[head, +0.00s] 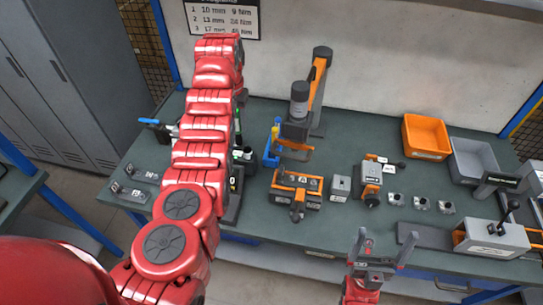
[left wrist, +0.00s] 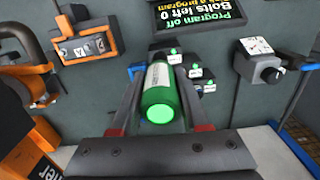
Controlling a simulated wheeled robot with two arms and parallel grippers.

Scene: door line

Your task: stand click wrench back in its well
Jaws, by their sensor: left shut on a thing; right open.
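My left gripper (left wrist: 164,84) is shut on a green cylinder with a white label and a glowing green end, which looks like the grip of the click wrench (left wrist: 159,98). In the left wrist view its end faces the camera and its far end is hidden. Beyond it are dark blocks with green lights (left wrist: 196,72), part of a dark stand (head: 233,205) in the head view. I cannot tell whether the wrench touches a well. In the head view my arm hides the left gripper and most of the stand. My right gripper (head: 386,247) is open and empty near the bench's front edge.
Orange (head: 426,137) and grey (head: 473,160) bins are at the back right. A grey box with a lever (head: 492,238) is at the right. A sign reads "Bolts left 0" (left wrist: 200,10).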

